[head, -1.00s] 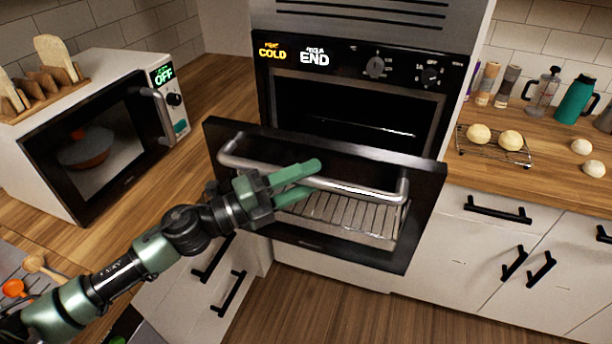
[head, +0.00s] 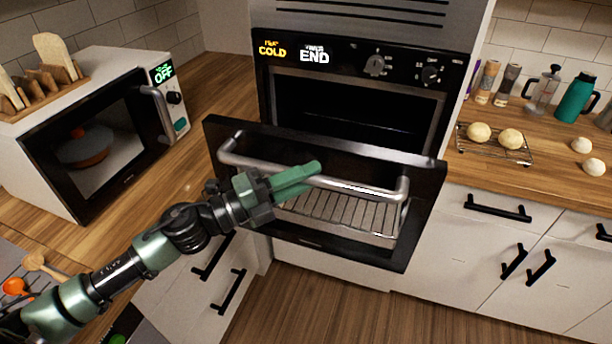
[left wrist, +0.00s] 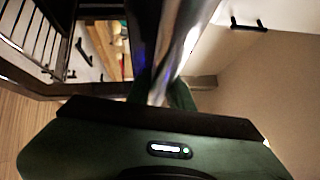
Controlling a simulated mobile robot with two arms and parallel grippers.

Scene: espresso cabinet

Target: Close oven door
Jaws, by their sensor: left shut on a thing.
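The oven (head: 360,90) stands in a tall cabinet, its panel reading COLD and END. Its black-framed glass door (head: 420,225) is tilted partly open, with a dark gap above its top edge. A metal bar handle (head: 375,188) runs across the door's outer face. My left gripper (head: 300,178) has its green fingers together on the handle, left of the handle's middle. In the left wrist view, the shiny handle (left wrist: 178,45) runs up from between the fingers. My right gripper does not show in either view.
A white microwave (head: 110,120) with bread slices on top stands on the left counter. On the right counter are a wire rack (head: 495,148) with buns, a French press (head: 541,90) and a teal flask (head: 577,98). Drawers flank the oven. The wooden floor in front is clear.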

